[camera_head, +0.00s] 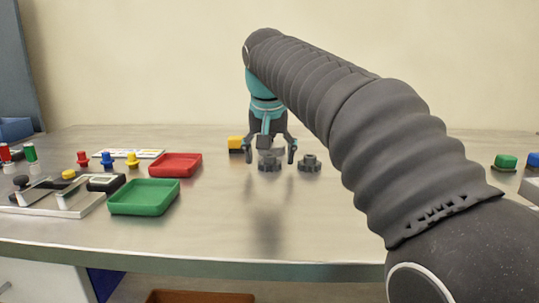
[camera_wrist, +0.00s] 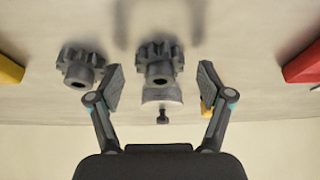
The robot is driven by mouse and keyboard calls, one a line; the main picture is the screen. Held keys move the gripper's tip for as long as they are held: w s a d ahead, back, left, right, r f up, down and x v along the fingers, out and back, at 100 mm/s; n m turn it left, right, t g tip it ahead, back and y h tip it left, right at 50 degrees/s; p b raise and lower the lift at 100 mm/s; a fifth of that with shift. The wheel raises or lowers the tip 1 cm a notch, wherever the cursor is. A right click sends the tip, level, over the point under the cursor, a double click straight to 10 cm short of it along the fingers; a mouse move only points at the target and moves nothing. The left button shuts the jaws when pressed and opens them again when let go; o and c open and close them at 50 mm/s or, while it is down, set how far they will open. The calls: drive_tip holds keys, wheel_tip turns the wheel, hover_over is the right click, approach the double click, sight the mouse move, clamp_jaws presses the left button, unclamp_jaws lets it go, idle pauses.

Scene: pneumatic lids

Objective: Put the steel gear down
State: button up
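Two dark grey toothed gears with raised hubs show in both views. One gear (camera_head: 270,161) (camera_wrist: 156,66) is between my gripper's fingertips, with a gap on each side in the wrist view. The other gear (camera_head: 310,163) (camera_wrist: 80,66) lies on the table beside it, outside the fingers. Both are similar grey, so I cannot tell by look which is the steel one. My gripper (camera_head: 270,154) (camera_wrist: 161,85) points down low over the table with its fingers spread, touching neither gear visibly.
A red tray (camera_head: 175,164) and green tray (camera_head: 144,197) lie further left. A grey curved piece with a dark knob (camera_wrist: 162,95) is behind the middle gear. The table's front middle (camera_head: 300,220) is clear.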

drive_tip(key=p+v, duration=0.1)
drive_tip(key=v, duration=1.1)
drive_tip(key=shift+p, duration=0.3)
drive_tip(key=shift+r, duration=0.15)
